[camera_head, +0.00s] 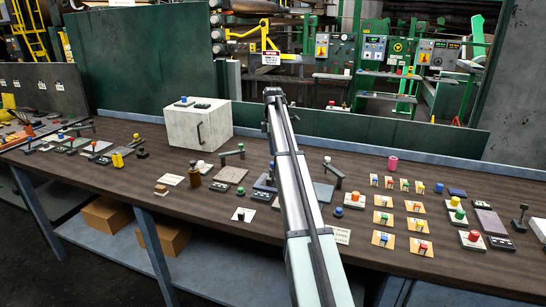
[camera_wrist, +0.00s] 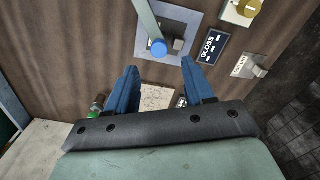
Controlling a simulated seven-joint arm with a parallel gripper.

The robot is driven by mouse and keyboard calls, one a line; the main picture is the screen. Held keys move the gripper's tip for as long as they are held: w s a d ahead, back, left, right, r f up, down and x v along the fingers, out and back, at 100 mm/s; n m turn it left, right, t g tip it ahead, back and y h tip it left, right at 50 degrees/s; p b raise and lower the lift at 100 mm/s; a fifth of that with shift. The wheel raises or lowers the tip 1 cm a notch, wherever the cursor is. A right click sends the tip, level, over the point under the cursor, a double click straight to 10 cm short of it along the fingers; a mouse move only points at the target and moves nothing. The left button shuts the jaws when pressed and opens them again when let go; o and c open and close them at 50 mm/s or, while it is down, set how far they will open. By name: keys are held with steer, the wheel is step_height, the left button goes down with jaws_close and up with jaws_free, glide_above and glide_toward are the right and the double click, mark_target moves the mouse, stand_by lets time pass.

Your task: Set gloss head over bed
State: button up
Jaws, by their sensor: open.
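In the wrist view a grey-blue square plate (camera_wrist: 148,50) lies on the brown bench beside a dark label reading GLOSS (camera_wrist: 212,45). A pale grey arm (camera_wrist: 143,18) reaches across it and ends in a blue round knob (camera_wrist: 158,47). A small dark grey block (camera_wrist: 179,44) sits on the plate, right of the knob. I cannot tell which part is the head and which the bed. My gripper (camera_wrist: 160,76) is open and empty, its two blue fingers apart, with the knob just beyond the gap between the tips.
The wrist view shows a yellow knob (camera_wrist: 246,7), a pale switch plate (camera_wrist: 249,66) and a green knob (camera_wrist: 93,114). In the head view a pale box (camera_head: 195,127) stands left of my arm, and several coloured buttons fill the bench's right.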

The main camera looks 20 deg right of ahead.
step_height(320, 180, up, 7)
steer(key=shift+r, duration=0.15)
stand_by(0.6)
